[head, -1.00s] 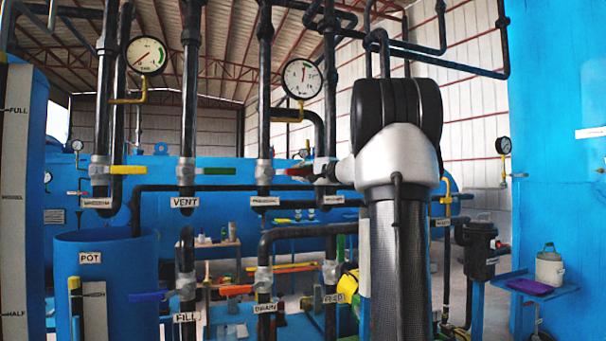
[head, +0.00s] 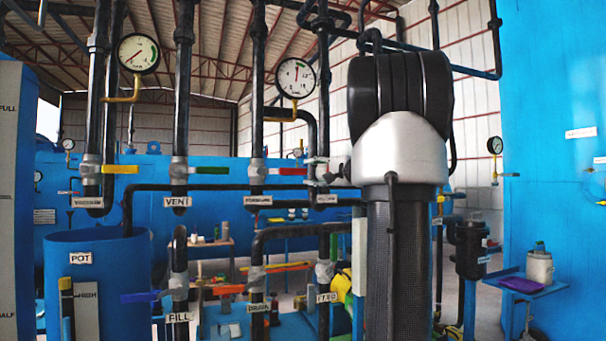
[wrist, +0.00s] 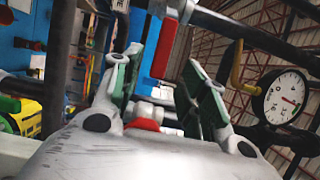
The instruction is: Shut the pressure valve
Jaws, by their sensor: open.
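The pressure valve (head: 257,171) sits on a vertical black pipe in the head view, above a small white label. Its red handle (head: 292,172) points right, level and across the pipe. In the wrist view the red handle (wrist: 165,50) shows beyond and between the fingertips, with a gap to each finger. A smaller red part (wrist: 143,124) shows low between the fingers. My gripper (wrist: 162,75) is open, its two green-padded fingers spread apart. In the head view my arm hides most of my gripper.
Yellow (head: 120,169) and green (head: 212,170) handles are on neighbouring pipes to the left. Blue (head: 140,296) and orange (head: 228,289) handles are lower. A gauge (head: 295,77) hangs above the red handle; it is also close right of my gripper in the wrist view (wrist: 285,97).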

